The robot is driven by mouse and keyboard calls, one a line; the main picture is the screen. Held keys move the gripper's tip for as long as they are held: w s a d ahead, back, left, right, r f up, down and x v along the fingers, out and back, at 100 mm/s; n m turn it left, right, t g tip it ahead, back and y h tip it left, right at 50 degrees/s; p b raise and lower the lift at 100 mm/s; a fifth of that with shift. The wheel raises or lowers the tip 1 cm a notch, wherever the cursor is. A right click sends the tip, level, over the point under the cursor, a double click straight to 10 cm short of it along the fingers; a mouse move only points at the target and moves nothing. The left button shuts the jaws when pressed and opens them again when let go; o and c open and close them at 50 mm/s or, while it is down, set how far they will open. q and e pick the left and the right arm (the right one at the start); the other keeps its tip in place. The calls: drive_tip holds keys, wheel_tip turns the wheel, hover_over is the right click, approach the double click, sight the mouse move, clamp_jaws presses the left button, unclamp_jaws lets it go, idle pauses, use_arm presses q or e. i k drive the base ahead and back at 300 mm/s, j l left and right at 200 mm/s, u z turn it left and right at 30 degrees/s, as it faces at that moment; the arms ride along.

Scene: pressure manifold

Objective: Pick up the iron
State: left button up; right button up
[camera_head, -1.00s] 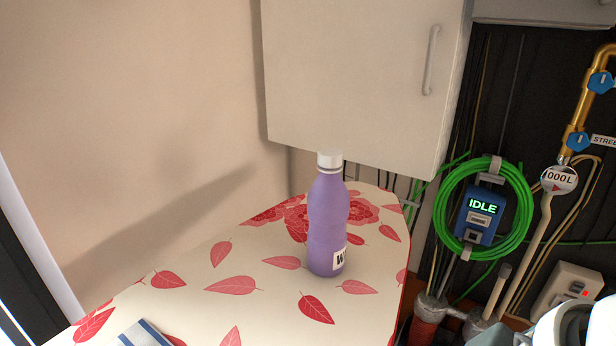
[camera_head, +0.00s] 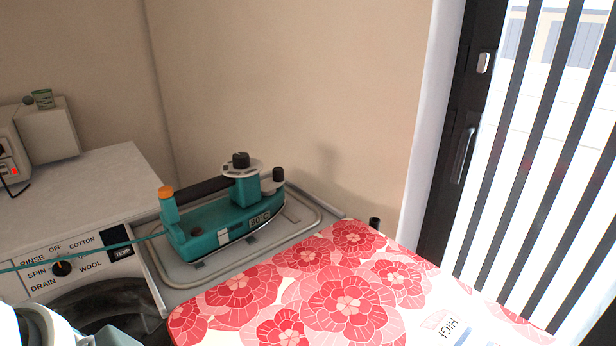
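The iron (camera_head: 222,222) is teal with a dark handle, an orange knob at its left end and a "80°C" display. It rests on a grey metal tray (camera_head: 178,278) at the end of the ironing board (camera_head: 345,305), which has a red floral cover. A teal cord runs from the iron to the left. A white and grey part of my arm shows at the bottom left corner. No gripper fingers are in view.
A washing machine (camera_head: 75,262) with a dial stands left of the tray, with a white box-shaped device (camera_head: 48,132) on its top. The wall is behind the iron. A dark-framed door (camera_head: 462,150) with striped blinds is at the right.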

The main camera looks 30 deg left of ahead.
sight(198, 234)
drive_tip(key=u, duration=1.4)
drive_tip(key=z, duration=1.95)
drive_tip(key=u, duration=1.95)
drive_tip(key=i+j+z, duration=0.45)
drive_tip(key=j, duration=0.15)
drive_tip(key=i+j+z, duration=0.45)
drive_tip(key=j, duration=0.25)
drive_tip(key=j+z, duration=0.25)
drive_tip(key=j, duration=0.15)
drive_tip(key=i+j+z, duration=0.2)
drive_tip(key=j, duration=0.25)
drive_tip(key=j+z, duration=0.25)
drive_tip(key=j, duration=0.2)
drive_tip(key=j+z, duration=0.25)
drive_tip(key=j, duration=0.2)
drive_tip(key=i, duration=0.05)
